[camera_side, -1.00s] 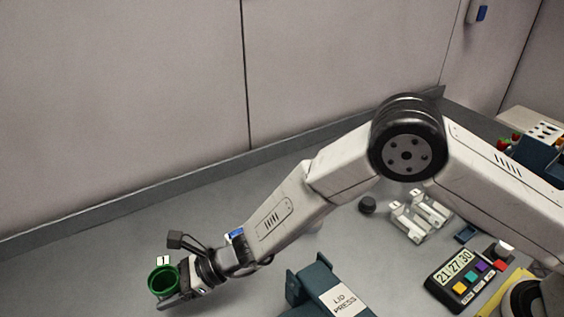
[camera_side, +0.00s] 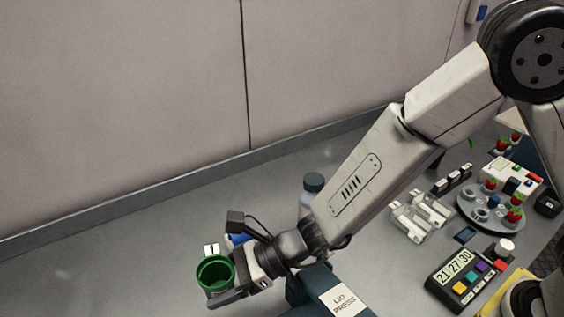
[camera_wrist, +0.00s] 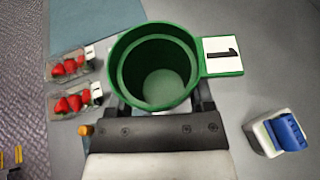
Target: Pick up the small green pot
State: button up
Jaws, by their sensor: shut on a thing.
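The small green pot (camera_side: 214,283) is round, open at the top, and carries a white tag marked 1. My gripper (camera_side: 236,290) is shut on the pot in the side view. In the wrist view the pot (camera_wrist: 120,71) sits between the dark fingers, and its inside looks empty. Its tag (camera_wrist: 222,56) sticks out to the right. Whether the pot's base touches the table is hard to tell.
A teal lid press (camera_side: 340,300) stands just right of my gripper. A grey-capped bottle (camera_side: 314,183) is behind my wrist. A white block with a blue top (camera_wrist: 278,134) and clear boxes of strawberries (camera_wrist: 68,103) show in the wrist view. The table's left side is clear.

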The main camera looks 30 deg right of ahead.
jog(key=shift+s+d+r, duration=0.35)
jog(key=shift+s+d, duration=0.15)
jog(key=shift+s, duration=0.1)
dwell(0.3)
